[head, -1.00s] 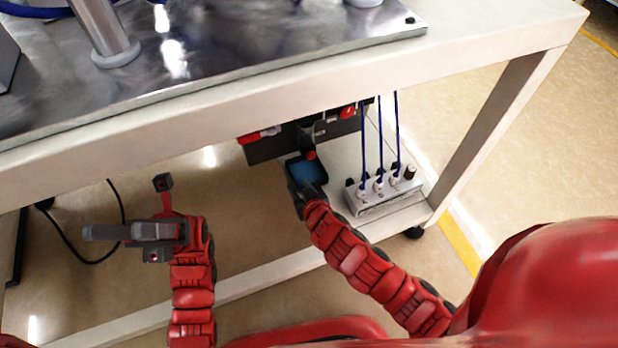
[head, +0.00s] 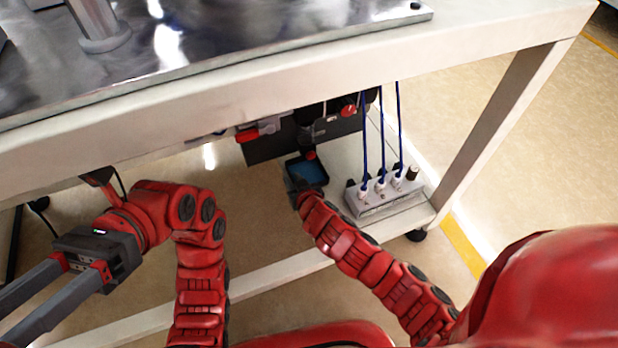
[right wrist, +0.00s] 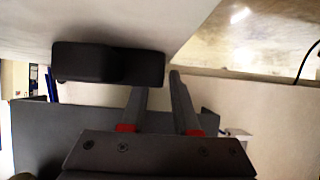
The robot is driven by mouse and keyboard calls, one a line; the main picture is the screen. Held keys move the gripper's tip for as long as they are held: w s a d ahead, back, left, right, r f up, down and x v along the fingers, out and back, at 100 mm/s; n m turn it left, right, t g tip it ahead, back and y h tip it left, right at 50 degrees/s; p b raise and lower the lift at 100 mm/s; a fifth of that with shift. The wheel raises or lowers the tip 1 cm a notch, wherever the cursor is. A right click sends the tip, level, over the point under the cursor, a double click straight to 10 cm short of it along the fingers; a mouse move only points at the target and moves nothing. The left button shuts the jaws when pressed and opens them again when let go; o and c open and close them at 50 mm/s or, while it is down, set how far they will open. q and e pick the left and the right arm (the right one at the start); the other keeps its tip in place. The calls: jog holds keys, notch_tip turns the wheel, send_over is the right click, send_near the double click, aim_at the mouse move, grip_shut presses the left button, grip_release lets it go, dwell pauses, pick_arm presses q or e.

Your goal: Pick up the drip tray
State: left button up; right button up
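In the right wrist view the dark block close ahead (right wrist: 108,66) appears to be the tray. My left gripper (head: 14,312) is open and empty at the lower left, far from the tray.
The white bench frame (head: 330,100) runs above, with a leg (head: 505,125) at right.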

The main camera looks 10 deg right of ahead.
grip_shut()
dwell(1.2)
